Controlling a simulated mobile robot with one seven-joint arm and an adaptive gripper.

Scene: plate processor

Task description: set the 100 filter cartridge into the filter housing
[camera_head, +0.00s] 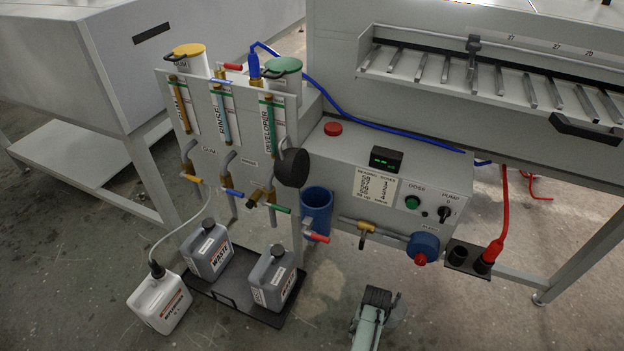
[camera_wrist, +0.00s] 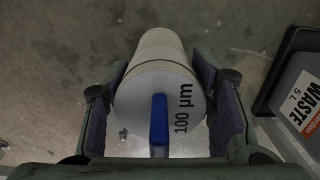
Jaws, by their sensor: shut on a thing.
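The filter cartridge (camera_wrist: 158,85) is a white cylinder marked "100 µm" with a blue tab handle (camera_wrist: 159,122) on its near end. My gripper (camera_wrist: 160,100) is shut on it, with a purple-padded finger on each side. In the head view my gripper (camera_head: 378,299) is low at the bottom centre, over the floor, and the cartridge cannot be clearly made out there. The filter housing appears to be the blue open-topped cup (camera_head: 317,207) below the grey machine box's left end. A black round cap (camera_head: 292,167) stands up and left of it. My gripper is apart from the cup, lower right.
Two grey waste cans (camera_head: 209,253) stand in a black tray (camera_head: 240,300), left of my gripper. A white can (camera_head: 160,303) stands beside it. A pipe with a yellow valve (camera_head: 366,227) and blue pump (camera_head: 423,246) lie right of the cup. Floor around my gripper is clear.

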